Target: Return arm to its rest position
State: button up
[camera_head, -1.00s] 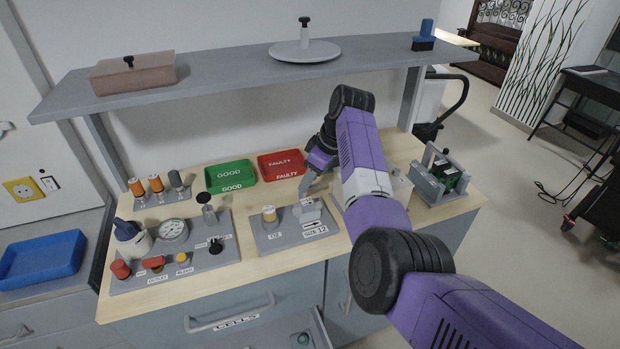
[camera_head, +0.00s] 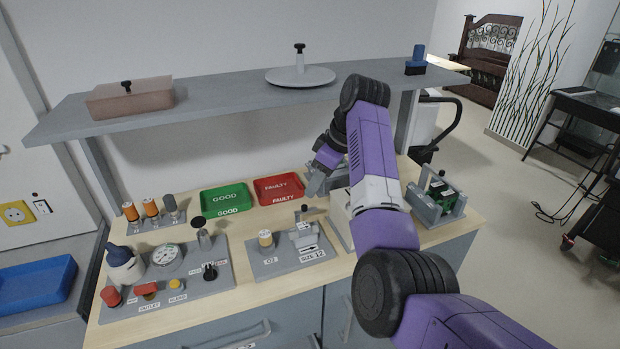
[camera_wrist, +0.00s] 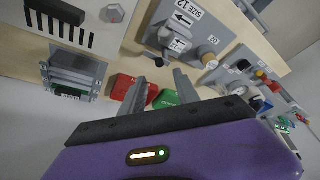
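My arm reaches over the wooden bench from the lower right in the head view, its purple links bent at the black joints. My gripper (camera_head: 314,186) is above the back of the bench, just right of the red FAULTY tray (camera_head: 279,190). In the wrist view my gripper (camera_wrist: 160,76) shows two grey fingers spread apart with nothing between them. The FAULTY tray (camera_wrist: 122,87) and green GOOD tray (camera_wrist: 166,99) show near the fingers, partly hidden by them. My arm hides part of the bench's right side.
A shelf (camera_head: 230,95) spans above the bench, bearing a pinkish box (camera_head: 130,98), a round plate (camera_head: 300,76) and a blue-handled item (camera_head: 416,62). A gauge panel (camera_head: 190,270) and a SIZE 12 panel (camera_head: 275,268) stand at the front. A fixture with a green part (camera_head: 440,197) is at right.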

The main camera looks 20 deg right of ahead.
jog(key=w+d+r+m+t+h, duration=0.4)
jog(key=w+d+m+t, duration=0.2)
jog(key=w+d+t, duration=0.15)
jog(key=s+f+t, duration=0.1)
jog(key=s, duration=0.1)
jog(key=s+f+m+t+h, duration=0.1)
jog(key=s+f, duration=0.1)
jog(key=s, duration=0.1)
jog(key=s+d+f+t+h, duration=0.1)
jog(key=s+f+t, duration=0.1)
jog(key=shift+s+d+f+m, duration=0.1)
jog(key=shift+s+f+m, duration=0.1)
jog(key=shift+m, duration=0.2)
jog(key=s+a+f+y, duration=0.1)
jog(key=s+a, duration=0.3)
jog(key=s, duration=1.4)
jog(key=s+a+f+y, duration=0.1)
jog(key=s+a+f, duration=0.2)
jog(key=s, duration=1.5)
jog(key=s+a+f, duration=0.2)
jog(key=s+a, duration=0.4)
jog(key=s, duration=1.3)
jog(key=shift+m+y, duration=0.4)
